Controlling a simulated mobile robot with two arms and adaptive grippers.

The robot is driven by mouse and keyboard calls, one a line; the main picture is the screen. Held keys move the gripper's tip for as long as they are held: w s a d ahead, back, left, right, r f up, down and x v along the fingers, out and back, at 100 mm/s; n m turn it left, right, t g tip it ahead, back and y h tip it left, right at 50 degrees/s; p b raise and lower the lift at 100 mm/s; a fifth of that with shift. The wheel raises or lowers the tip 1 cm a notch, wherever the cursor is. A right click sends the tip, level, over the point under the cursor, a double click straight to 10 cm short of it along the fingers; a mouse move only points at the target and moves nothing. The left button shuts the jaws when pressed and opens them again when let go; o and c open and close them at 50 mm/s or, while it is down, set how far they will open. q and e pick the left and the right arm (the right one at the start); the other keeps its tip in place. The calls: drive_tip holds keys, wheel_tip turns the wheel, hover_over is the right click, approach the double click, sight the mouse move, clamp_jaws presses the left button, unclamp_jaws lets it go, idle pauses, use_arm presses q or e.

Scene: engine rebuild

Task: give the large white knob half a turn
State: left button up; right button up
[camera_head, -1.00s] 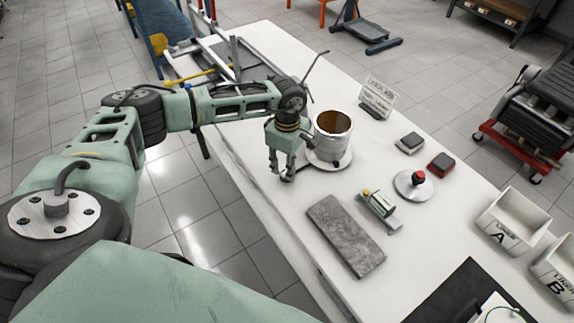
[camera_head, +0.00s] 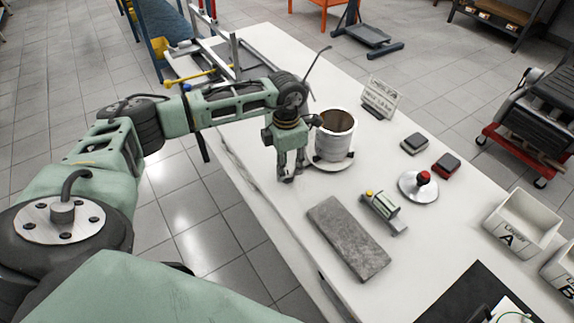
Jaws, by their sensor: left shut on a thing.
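My left gripper (camera_head: 289,178) points down at the near left edge of the white table (camera_head: 255,190). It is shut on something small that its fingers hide. I cannot make out the large white knob clearly; if it is between the fingers, they cover it. Just right of the gripper, a metal cylinder (camera_head: 334,138), open at the top and brown inside, stands upright on a round pale plate (camera_head: 331,167). My right gripper is not in view.
A sign (camera_head: 379,97) and two small blocks stand beyond. White bin A (camera_head: 522,222) is at right.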

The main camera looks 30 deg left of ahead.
use_arm(q)
drive_tip(key=n, duration=0.5)
drive_tip(key=shift+w+a+r+n+b, duration=0.15)
drive_tip(key=shift+a+r+n+b, duration=0.1)
drive_tip(key=shift+a+n+b, duration=0.15)
drive_tip(key=n, duration=0.6)
drive_tip(key=shift+s, duration=0.2)
drive_tip(key=n, duration=0.5)
drive_tip(key=shift+s+d+n, duration=0.15)
drive_tip(key=shift+s+n, duration=0.05)
drive_tip(key=shift+n, duration=0.2)
drive_tip(key=n, duration=0.3)
drive_tip(key=shift+d+p, duration=0.1)
drive_tip(key=shift+p, duration=0.3)
drive_tip(key=shift+s+f+n, duration=0.1)
drive_tip(key=shift+f+n, duration=0.05)
drive_tip(key=shift+n, duration=1.05)
drive_tip(key=shift+d, duration=0.1)
drive_tip(key=o, duration=1)
drive_tip(key=shift+s, duration=0.2)
drive_tip(key=shift+d, duration=0.1)
